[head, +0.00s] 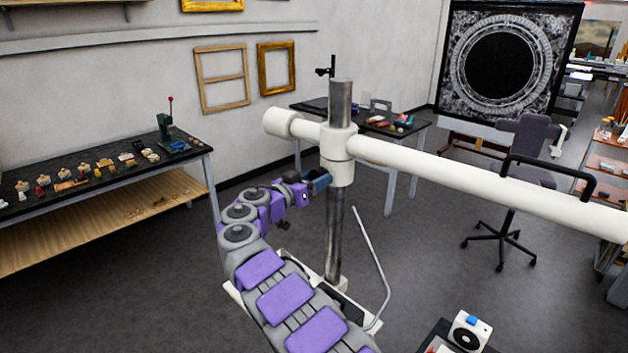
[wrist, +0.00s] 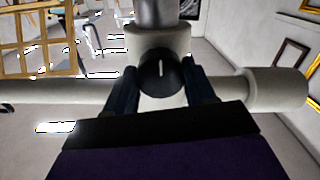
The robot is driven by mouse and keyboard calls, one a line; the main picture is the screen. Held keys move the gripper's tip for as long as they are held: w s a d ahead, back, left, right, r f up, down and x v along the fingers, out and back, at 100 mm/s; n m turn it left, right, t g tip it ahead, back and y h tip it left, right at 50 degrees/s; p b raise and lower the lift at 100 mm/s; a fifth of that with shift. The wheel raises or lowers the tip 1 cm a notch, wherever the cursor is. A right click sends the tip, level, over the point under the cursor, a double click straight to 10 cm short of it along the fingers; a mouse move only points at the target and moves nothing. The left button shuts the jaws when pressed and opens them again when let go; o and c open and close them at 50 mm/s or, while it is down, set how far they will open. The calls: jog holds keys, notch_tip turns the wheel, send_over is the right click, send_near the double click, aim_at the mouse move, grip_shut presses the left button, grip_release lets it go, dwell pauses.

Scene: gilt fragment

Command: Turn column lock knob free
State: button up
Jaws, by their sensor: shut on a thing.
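The column lock knob (wrist: 160,82) is round and black with a short white line that stands upright in the wrist view. It sits on the front of the white collar (head: 338,158), which is around the grey metal column (head: 334,235). My gripper (head: 321,182) reaches the collar from the left in the head view. In the wrist view the dark fingers of my gripper (wrist: 162,76) are on either side of the knob, shut on it. In the head view the knob is hidden behind the gripper.
A long white horizontal arm (head: 440,172) with a black handle (head: 548,172) runs right from the collar. A bent thin rod (head: 374,262) rises near the column base. A workbench (head: 100,172) with small items stands left, an office chair (head: 510,190) right.

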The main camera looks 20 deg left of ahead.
jog(key=shift+a+r+n, duration=0.1)
jog(key=shift+n, duration=0.4)
jog(key=n+p, duration=0.3)
jog(key=n, duration=0.1)
jog(key=shift+n, duration=0.3)
jog(key=n+p, duration=0.4)
jog(key=n, duration=0.1)
jog(key=shift+a+r+g, duration=0.1)
jog(key=shift+g, duration=0.2)
jog(key=n+p, duration=0.3)
jog(key=n, duration=0.1)
jog(key=shift+n, duration=0.3)
jog(key=shift+f+n+h+p, duration=0.2)
jog(key=shift+n+h+p, duration=0.1)
jog(key=shift+n+p, duration=1.6)
jog(key=shift+f+n, duration=0.1)
jog(key=shift+n, duration=0.4)
